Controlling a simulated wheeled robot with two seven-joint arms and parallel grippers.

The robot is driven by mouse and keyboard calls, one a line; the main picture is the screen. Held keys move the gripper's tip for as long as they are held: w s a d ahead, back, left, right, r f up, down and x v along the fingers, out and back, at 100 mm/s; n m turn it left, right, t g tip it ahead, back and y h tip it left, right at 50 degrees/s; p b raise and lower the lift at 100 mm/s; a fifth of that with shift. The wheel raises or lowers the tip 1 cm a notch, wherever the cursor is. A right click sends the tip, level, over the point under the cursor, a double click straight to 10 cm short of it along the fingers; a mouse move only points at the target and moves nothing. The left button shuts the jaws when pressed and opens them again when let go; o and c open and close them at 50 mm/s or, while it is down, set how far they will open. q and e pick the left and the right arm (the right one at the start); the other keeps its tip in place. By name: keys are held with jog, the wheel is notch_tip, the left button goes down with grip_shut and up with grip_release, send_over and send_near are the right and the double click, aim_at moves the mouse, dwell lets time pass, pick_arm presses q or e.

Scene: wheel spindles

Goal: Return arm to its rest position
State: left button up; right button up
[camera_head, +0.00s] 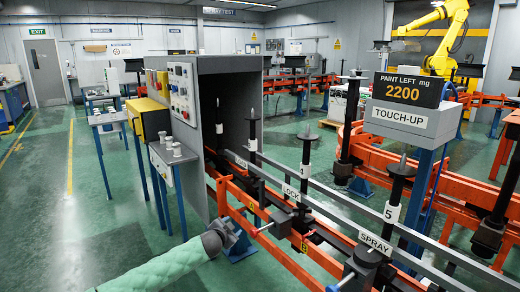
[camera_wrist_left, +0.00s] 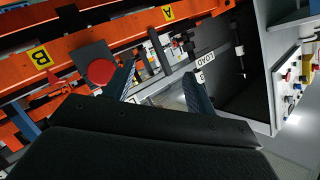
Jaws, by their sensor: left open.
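My left arm, in a pale green sleeve, comes in from the lower left of the head view. Its gripper (camera_head: 230,237) is in front of the orange rail, below the grey booth. In the left wrist view the gripper (camera_wrist_left: 161,88) has its two dark fingers spread apart with nothing held between them. Black wheel spindles stand along the rail: one by the booth mouth (camera_head: 252,130), one marked 4 (camera_head: 305,158) and one marked 5 (camera_head: 397,188). My right gripper is in neither view.
The grey booth (camera_head: 228,110) has a control panel on its side. A red round part (camera_wrist_left: 101,71) shows near the fingers. Green floor (camera_head: 100,220) on the left is free.

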pick_arm(q)
jog(key=s+d+r+y, duration=0.2)
jog(key=s+d+r, duration=0.1)
jog(key=r, duration=0.4)
jog(key=s+r+n+g+y+p, duration=0.1)
jog(key=s+r+n+g+p, duration=0.25)
jog(key=s, duration=1.75)
jog(key=s+a+f+n+g+p, duration=0.1)
jog(key=s+f, duration=0.4)
jog(key=s, duration=0.9)
jog(key=s+a+f+n+g+p, duration=0.2)
jog(key=s+f+g+p, duration=0.2)
jog(key=s, duration=1)
jog(key=s+a+f+n+g+p, duration=0.2)
jog(key=s+f, duration=0.4)
jog(key=s, duration=0.8)
jog(key=shift+s+a+f+g+h, duration=0.3)
jog(key=shift+s+f+g, duration=0.05)
jog(key=shift+g, duration=0.2)
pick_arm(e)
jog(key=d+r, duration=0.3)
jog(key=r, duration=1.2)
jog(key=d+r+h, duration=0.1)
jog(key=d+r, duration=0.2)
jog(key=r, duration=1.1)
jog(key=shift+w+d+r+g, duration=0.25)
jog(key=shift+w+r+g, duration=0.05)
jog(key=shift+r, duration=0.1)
